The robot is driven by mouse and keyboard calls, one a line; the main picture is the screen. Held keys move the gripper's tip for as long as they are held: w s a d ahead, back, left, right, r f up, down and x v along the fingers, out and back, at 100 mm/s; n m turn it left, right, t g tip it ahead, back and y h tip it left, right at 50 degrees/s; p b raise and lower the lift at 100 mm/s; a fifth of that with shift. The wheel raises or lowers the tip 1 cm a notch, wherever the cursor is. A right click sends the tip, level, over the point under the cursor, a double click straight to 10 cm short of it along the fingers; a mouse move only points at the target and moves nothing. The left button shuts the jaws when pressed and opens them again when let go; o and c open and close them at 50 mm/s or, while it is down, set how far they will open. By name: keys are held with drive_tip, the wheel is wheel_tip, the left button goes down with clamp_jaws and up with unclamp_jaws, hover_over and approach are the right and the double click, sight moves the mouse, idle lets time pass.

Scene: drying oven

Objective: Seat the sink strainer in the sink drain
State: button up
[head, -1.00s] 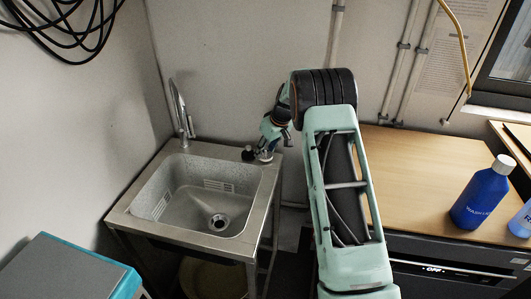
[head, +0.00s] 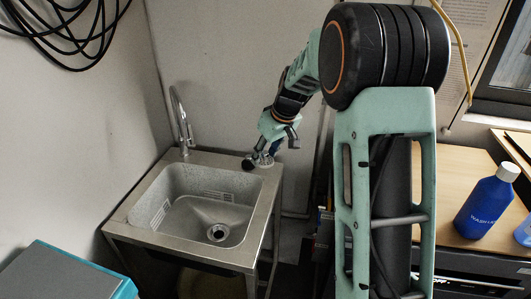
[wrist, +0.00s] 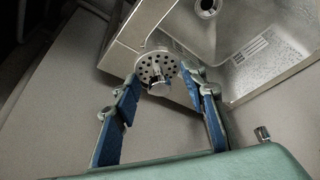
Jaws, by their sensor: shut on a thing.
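The strainer (wrist: 157,67) is a round metal disc with many small holes and a short knob. In the wrist view it sits between the fingertips of my gripper (wrist: 163,78), which is shut on it. In the head view my gripper (head: 268,152) is at the sink's back right corner, with the pale strainer (head: 264,160) small at its tips. Whether the strainer touches the rim there is unclear. The sink (head: 150,235) is a steel basin. Its drain (head: 217,232) is a dark round hole in the basin floor, uncovered; the drain also shows at the top of the wrist view (wrist: 207,5).
A tall faucet (head: 182,122) stands at the sink's back left. A small dark round object (head: 248,163) is on the back right rim beside my gripper. The basin is empty. A wooden counter with a blue bottle (head: 483,207) is at the right. A grey, teal-edged box (head: 75,275) is front left.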

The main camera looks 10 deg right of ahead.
drive_tip(key=shift+s+a+r, duration=0.15)
drive_tip(key=shift+s+r, duration=0.15)
drive_tip(key=shift+s, duration=0.4)
drive_tip(key=shift+s+a, duration=0.15)
drive_tip(key=shift+s, duration=0.05)
drive_tip(key=a+f+b, duration=0.6)
drive_tip(key=a+f, duration=0.2)
drive_tip(key=f, duration=0.3)
drive_tip(key=a+f+b, duration=0.7)
drive_tip(key=a+f, duration=0.2)
drive_tip(key=f, duration=0.2)
drive_tip(key=shift+f+b, duration=0.25)
drive_tip(key=shift+b, duration=0.2)
drive_tip(key=shift+f+b, duration=2.1)
drive_tip(key=shift+f, duration=0.7)
drive_tip(key=shift+f+b, duration=0.75)
drive_tip(key=shift+f, duration=0.15)
drive_tip(key=o, duration=1.2)
drive_tip(key=shift+r, duration=0.1)
